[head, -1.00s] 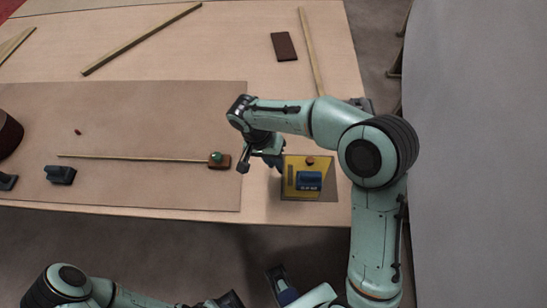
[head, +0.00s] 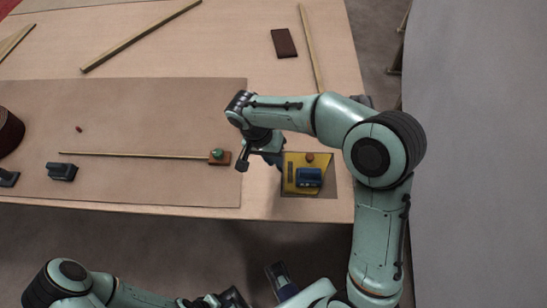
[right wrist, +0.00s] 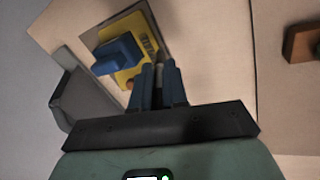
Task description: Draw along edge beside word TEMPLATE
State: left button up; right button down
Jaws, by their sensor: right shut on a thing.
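The yellow plate (head: 317,163) lies on a grey square near the table's front right corner, with a blue block handle (head: 309,177) and a brown knob (head: 310,158). Dark marks, too small to read, run along its left edge; they show on the plate (right wrist: 125,70) in the right wrist view. My right gripper (head: 279,162) is at the plate's upper left corner. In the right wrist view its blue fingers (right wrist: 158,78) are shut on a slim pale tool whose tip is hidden. A dark part at the bottom of the head view may be my left gripper; its jaws cannot be made out.
A large brown sheet (head: 130,120) covers the table's left side, with a thin rod (head: 130,155), a brown block with a green knob (head: 219,157) and a dark block (head: 61,171). Wooden strips (head: 140,38) and a dark brown block (head: 284,43) lie farther back.

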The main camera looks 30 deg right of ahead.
jog(key=shift+r+p, duration=1.2)
jog(key=shift+r, duration=0.75)
notch_tip(320, 180, up, 8)
jog(key=p, duration=0.4)
jog(key=shift+f+p, duration=0.25)
jog(key=shift+p, duration=0.1)
pick_arm(q)
jog(key=w+r, duration=0.3)
jog(key=r, duration=0.5)
jog(key=shift+w, duration=0.15)
pick_arm(e)
jog(key=shift+f, duration=0.1)
